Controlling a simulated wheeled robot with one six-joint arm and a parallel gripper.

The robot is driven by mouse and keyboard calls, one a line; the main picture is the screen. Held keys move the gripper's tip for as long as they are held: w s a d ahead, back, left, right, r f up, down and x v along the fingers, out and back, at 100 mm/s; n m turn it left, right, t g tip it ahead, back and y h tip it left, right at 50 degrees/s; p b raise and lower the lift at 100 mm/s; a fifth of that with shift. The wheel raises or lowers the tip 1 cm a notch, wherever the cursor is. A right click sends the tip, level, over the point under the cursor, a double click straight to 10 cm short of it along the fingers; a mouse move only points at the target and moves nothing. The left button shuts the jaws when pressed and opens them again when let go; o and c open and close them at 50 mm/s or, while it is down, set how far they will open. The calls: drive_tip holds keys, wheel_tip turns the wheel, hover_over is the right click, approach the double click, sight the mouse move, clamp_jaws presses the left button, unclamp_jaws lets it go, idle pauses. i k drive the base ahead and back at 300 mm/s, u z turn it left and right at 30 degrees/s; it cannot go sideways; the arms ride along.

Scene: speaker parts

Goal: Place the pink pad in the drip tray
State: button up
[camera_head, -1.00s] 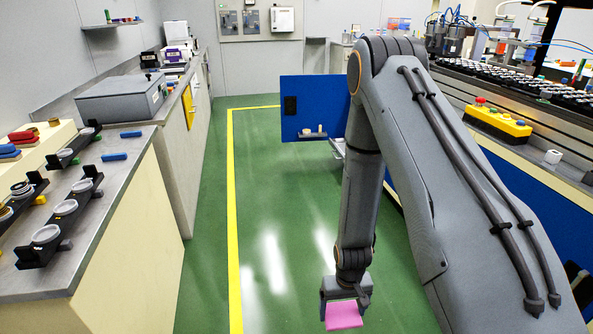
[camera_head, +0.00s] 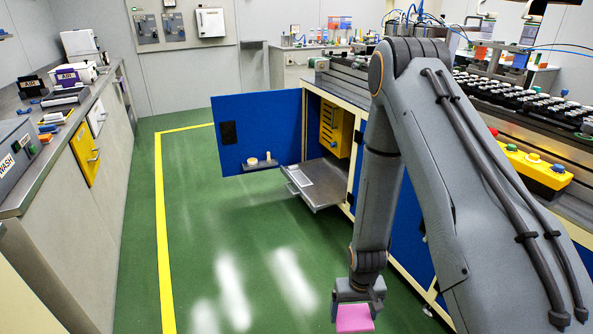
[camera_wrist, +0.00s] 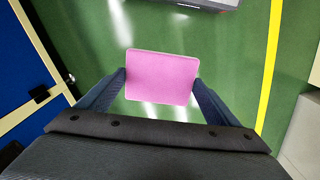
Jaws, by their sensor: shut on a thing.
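The pink pad (camera_head: 354,318) is a flat pink square. My gripper (camera_wrist: 160,82) is shut on it and holds it by two opposite edges above the green floor. It shows whole in the wrist view (camera_wrist: 161,76). In the head view my gripper (camera_head: 356,299) hangs low in front of the blue cabinet. A grey metal tray (camera_head: 322,186), which may be the drip tray, sticks out of the open cabinet at the centre. A pale flat sheet or plate lies on it.
The open blue door (camera_head: 255,135) stands left of the tray, with a small shelf holding little items on it. A yellow rack (camera_head: 335,128) is inside the cabinet. A grey counter (camera_head: 60,135) runs along the left. The green floor between is clear.

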sight(320, 198)
drive_tip(key=z, duration=0.05)
drive_tip(key=i, duration=2.65)
drive_tip(key=u, duration=0.05)
